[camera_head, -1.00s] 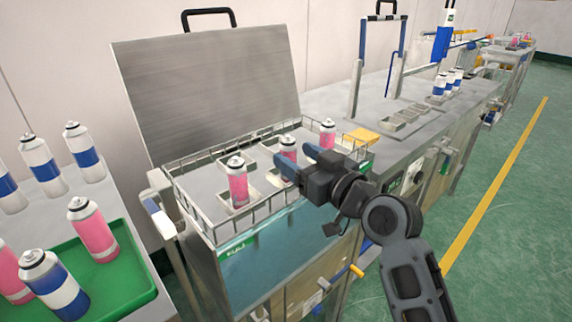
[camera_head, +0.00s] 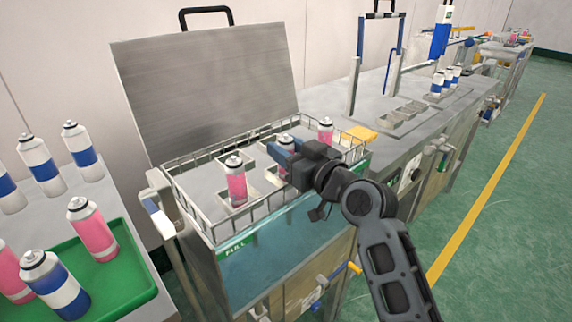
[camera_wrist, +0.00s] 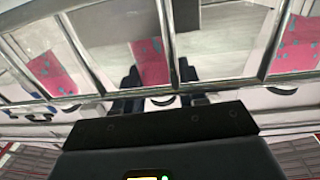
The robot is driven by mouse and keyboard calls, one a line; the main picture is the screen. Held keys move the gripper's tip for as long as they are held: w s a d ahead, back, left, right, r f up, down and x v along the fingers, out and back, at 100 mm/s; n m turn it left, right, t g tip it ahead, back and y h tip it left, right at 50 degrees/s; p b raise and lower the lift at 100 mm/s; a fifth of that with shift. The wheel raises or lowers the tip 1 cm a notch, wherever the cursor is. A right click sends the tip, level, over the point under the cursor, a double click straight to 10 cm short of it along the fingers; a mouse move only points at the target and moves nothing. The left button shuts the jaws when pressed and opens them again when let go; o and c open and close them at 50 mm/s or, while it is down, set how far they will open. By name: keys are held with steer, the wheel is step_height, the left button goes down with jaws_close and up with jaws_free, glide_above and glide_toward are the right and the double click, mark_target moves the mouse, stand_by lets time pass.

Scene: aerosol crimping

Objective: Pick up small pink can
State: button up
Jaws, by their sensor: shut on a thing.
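Three pink cans stand in a row in the compartments of a wire-railed tray on the water bath. The middle pink can (camera_head: 287,168) is between the two blue fingers of my gripper (camera_head: 286,152), which is shut on it near its upper part. Its lower body shows below the fingers; I cannot tell whether its base is clear of its compartment. In the wrist view this can (camera_wrist: 151,62) is pink between the dark fingers (camera_wrist: 156,92), behind a metal rail. The near pink can (camera_head: 236,184) stands to the left, and the far pink can (camera_head: 325,131) to the right.
The tray's wire rail (camera_head: 262,213) runs around the cans, close under my gripper. A raised metal lid (camera_head: 205,90) stands behind. A green tray (camera_head: 125,268) with pink and blue-white cans is at left. Blue-white cans (camera_head: 447,78) stand on the far bench.

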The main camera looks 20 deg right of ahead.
steer(key=shift+c, duration=1.3)
steer(key=shift+r, duration=0.1)
